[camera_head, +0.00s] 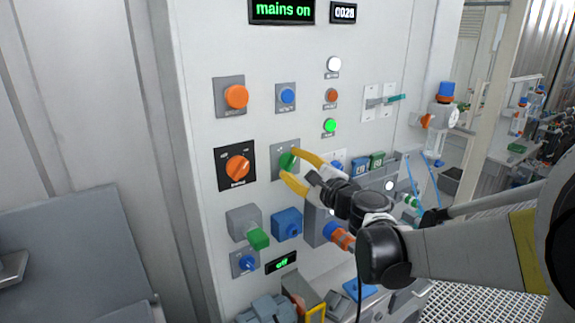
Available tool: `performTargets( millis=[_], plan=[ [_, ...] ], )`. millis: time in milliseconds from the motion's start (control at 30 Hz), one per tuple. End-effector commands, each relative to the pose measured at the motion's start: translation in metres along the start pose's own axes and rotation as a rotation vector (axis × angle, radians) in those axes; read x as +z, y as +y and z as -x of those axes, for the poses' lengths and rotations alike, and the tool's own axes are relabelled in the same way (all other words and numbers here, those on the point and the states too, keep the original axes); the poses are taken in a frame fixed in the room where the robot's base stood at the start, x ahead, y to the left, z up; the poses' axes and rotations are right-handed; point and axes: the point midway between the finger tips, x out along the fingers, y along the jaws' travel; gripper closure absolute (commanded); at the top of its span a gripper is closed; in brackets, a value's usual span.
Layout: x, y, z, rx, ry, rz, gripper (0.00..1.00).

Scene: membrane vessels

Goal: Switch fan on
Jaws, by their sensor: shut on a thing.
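A white control panel (205,195) carries several knobs, buttons, lamps and displays. My gripper (287,168), with yellow fingers, is shut on a green knob (287,160) on a grey square plate in the panel's middle. The fingers lie above and below the knob. Its markings are too small to read. The top display (282,11) reads "mains on", and a small display (281,263) low on the panel reads "off". I cannot tell which control is labelled as the fan's.
A large orange rotary switch (237,167) sits left of the green knob. An orange button (236,97) and a blue button (287,95) are above. A green lever (258,239) and blue box (287,224) stick out below. Blue and green sockets (368,165) are at right.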

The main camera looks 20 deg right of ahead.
Motion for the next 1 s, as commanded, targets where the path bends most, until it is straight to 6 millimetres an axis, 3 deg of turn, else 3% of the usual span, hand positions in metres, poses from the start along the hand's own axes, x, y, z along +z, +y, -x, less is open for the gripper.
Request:
performTargets(
  millis=[367,400,467,800,1000],
  plan=[
    [0.000,-0.001,-0.001,-0.001,0.000,-0.007,0.91],
    [0.000,-0.001,-0.001,-0.001,0.000,-0.006,0.51],
    [0.000,-0.001,-0.001,-0.001,0.000,-0.006,0.37],
    [0.000,-0.001,0.003,-0.001,0.000,-0.004,0.37],
    [-0.001,-0.001,0.033,-0.002,0.003,-0.004,0.37]
  ],
)
